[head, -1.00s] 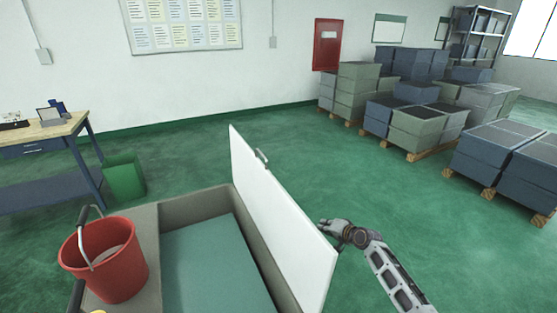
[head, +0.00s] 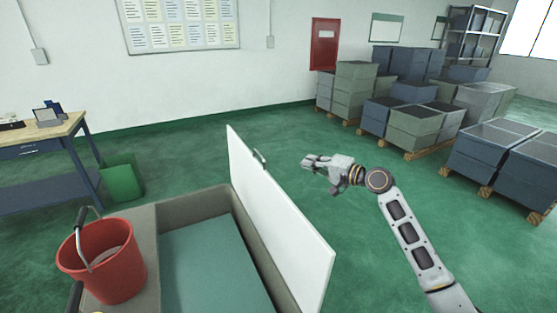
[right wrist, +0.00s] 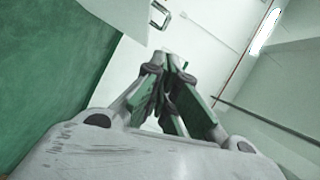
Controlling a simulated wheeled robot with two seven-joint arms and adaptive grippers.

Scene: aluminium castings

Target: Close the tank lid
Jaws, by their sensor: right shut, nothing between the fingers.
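The tank (head: 190,202) stands at the bottom centre of the head view, with greenish liquid (head: 212,265) inside. Its white lid (head: 275,220) stands up on the right side of the opening, tilted a little, with a metal handle (head: 260,159) near its far upper edge. My right gripper (head: 308,162) is shut and empty, beyond the lid on its right side and apart from it. The right wrist view shows its fingers (right wrist: 172,95) together, with the handle (right wrist: 160,15) above them. My left gripper is not in view.
A red bucket (head: 103,262) stands on the ledge left of the tank opening. A workbench (head: 45,135) and a green bin (head: 123,178) are at the left. Stacked crates (head: 415,125) on pallets fill the right back. The green floor between is clear.

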